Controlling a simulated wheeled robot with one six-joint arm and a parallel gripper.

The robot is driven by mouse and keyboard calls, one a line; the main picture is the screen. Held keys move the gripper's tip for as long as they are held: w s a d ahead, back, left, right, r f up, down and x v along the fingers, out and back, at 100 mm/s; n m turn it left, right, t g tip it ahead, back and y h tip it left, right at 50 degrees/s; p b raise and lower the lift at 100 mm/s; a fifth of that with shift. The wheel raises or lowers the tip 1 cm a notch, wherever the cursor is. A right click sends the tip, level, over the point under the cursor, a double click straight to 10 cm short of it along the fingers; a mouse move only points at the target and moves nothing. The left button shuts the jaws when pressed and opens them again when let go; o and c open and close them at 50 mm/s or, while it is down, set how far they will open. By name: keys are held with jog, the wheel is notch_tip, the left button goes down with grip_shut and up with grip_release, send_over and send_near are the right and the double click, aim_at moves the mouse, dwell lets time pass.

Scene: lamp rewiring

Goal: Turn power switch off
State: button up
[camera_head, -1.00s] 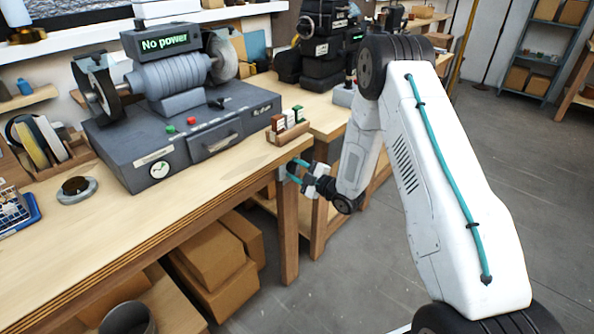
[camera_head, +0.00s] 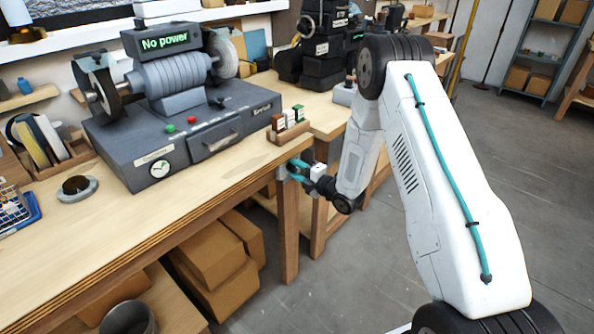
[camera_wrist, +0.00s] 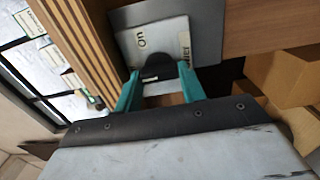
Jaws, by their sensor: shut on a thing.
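My gripper (camera_wrist: 160,84) is shut on this knob. In the head view my gripper (camera_head: 296,168) is at the front right corner of the workbench (camera_head: 215,186), against the table's end. The switch is mostly hidden there by the gripper. The knob's exact setting cannot be told.
A small wooden holder (camera_head: 288,132) is near the corner above my gripper. Cardboard boxes (camera_head: 215,258) fill the space below. The floor to the right is clear.

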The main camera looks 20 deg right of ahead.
dwell(0.4)
jog(key=o, duration=1)
jog(key=shift+s, duration=0.15)
jog(key=v, duration=0.7)
jog(key=shift+s+d, duration=0.2)
jog(key=shift+s, duration=0.05)
